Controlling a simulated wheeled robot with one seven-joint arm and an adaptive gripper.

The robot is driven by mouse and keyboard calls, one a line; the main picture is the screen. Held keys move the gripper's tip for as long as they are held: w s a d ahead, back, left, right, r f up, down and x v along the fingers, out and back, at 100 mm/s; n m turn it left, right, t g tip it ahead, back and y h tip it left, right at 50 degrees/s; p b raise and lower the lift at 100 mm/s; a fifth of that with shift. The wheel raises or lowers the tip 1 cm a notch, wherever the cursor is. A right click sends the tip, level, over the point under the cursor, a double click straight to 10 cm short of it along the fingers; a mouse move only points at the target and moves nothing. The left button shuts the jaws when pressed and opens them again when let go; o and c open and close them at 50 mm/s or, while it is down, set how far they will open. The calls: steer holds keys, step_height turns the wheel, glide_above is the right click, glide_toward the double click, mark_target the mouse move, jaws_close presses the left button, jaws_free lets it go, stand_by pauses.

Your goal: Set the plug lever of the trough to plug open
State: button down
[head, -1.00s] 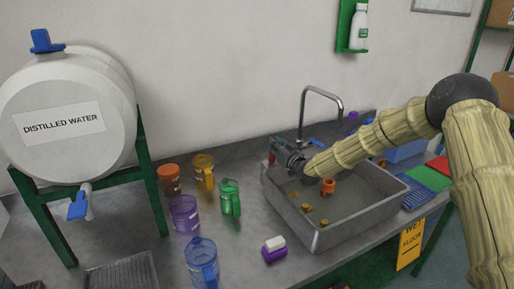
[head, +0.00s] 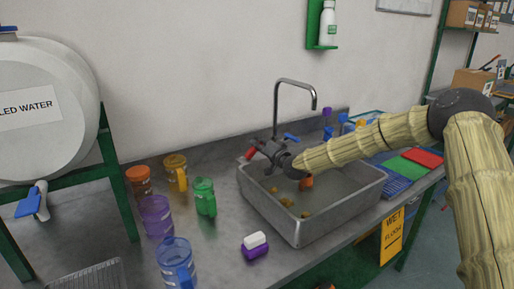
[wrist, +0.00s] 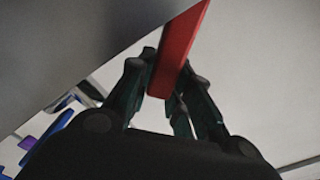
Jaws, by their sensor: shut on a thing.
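The trough (head: 308,232) is a grey metal basin on the bench, holding water and several small orange-brown pieces. Its plug lever (head: 250,153) is red and shows at the far left corner of the trough. My gripper (head: 262,147) reaches over the basin to that corner. In the wrist view the red lever (wrist: 182,42) is a flat bar running up from between the fingers of my gripper (wrist: 168,78), which is shut on it. The drain itself and the lever's lower end are hidden.
A tap (head: 277,108) with a blue handle rises behind the trough. Several coloured jugs, including a green one (head: 205,197), stand to the left. A purple and white block (head: 255,246) lies in front. Coloured trays (head: 413,165) lie to the right.

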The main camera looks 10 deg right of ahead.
steer(key=shift+d+f+m, duration=0.15)
steer(key=shift+d+m, duration=0.05)
steer(key=shift+m, duration=0.1)
steer(key=c, duration=1.3)
jaws_free()
steer(key=shift+d, duration=0.1)
steer(key=v, duration=1.2)
